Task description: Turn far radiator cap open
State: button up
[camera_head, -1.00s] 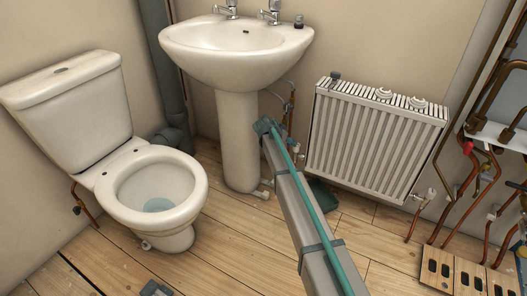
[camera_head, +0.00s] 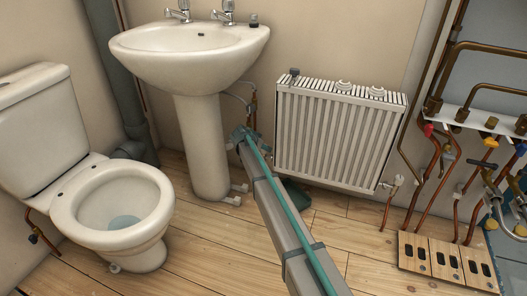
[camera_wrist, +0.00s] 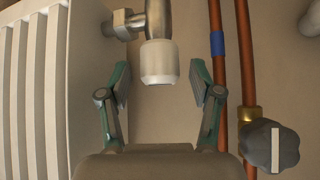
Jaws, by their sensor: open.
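The radiator (camera_head: 340,135) is white and ribbed and hangs on the wall right of the sink. Its white side fills the left of the wrist view (camera_wrist: 30,90). A white radiator cap (camera_wrist: 158,62) sits on a metal valve (camera_wrist: 158,20) beside it in the wrist view. My gripper (camera_wrist: 160,82) is open, one finger on each side of the cap, with a visible gap on both sides. In the head view my gripper (camera_head: 243,134) is small, left of the radiator, and its fingers are hard to make out. Another radiator valve (camera_head: 397,181) shows at the radiator's lower right.
Copper pipes (camera_wrist: 217,90) and a dark grey knob (camera_wrist: 268,145) stand close on the right of the wrist view. The sink pedestal (camera_head: 203,145) and toilet (camera_head: 115,215) are to the left. Pipework (camera_head: 437,155) crowds the right wall. Wooden floor (camera_head: 205,255) is largely clear.

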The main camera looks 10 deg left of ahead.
jog(key=shift+w+d+f, duration=0.2)
jog(key=shift+w+f, duration=0.15)
jog(key=shift+c, duration=0.2)
jog(key=c, duration=1.1)
